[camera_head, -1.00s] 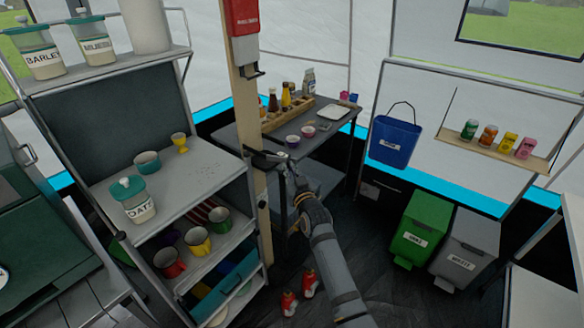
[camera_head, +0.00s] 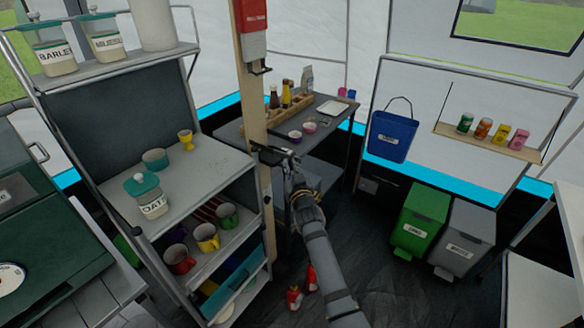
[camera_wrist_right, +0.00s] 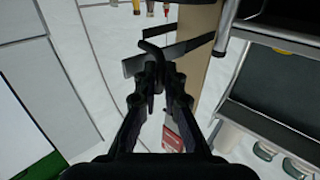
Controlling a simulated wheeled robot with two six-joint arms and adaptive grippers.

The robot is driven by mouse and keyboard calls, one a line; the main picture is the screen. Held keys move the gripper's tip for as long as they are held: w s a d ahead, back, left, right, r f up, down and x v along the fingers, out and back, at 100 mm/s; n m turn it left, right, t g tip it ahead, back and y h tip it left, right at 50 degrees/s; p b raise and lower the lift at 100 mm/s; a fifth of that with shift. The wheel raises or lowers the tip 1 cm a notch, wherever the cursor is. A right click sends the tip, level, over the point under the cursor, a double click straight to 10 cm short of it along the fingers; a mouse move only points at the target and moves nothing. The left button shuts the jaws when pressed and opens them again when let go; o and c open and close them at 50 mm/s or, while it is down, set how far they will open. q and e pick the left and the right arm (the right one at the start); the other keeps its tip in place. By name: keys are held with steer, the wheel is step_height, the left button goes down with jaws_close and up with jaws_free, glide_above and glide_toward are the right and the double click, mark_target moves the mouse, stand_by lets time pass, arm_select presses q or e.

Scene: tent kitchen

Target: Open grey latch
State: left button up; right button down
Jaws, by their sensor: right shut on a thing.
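The grey latch (camera_head: 266,153) is a flat dark-grey bar on the wooden post, level with the top of the small table behind. In the right wrist view the latch (camera_wrist_right: 190,47) shows as a grey bar crossing in front of the post, with a dark bent handle at its end. My right gripper (camera_head: 291,164) is at the latch's right end. In the wrist view my right gripper (camera_wrist_right: 154,68) has its fingertips close together on the handle. The fingertips hide part of the latch. My left gripper is not in view.
A shelf unit (camera_head: 190,160) with a jar, bowls and mugs stands close left of the post. A red box (camera_head: 250,32) hangs higher on the post. The small table (camera_head: 335,125) with bottles stands behind. Green (camera_head: 418,230) and grey (camera_head: 463,240) bins stand right. Red-and-white bottles (camera_head: 295,298) are on the floor.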

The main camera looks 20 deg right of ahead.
steer(key=shift+w+r, duration=0.1)
steer(key=shift+r, duration=0.3)
steer(key=c, duration=1.8)
jaws_free()
steer(key=o, duration=0.4)
steer(key=shift+w+a+f, duration=0.3)
steer(key=shift+w+f, duration=0.05)
steer(key=shift+c, duration=0.2)
steer(key=shift+s+d+f, duration=0.1)
steer(key=shift+s+d, duration=0.05)
steer(key=shift+s, duration=0.05)
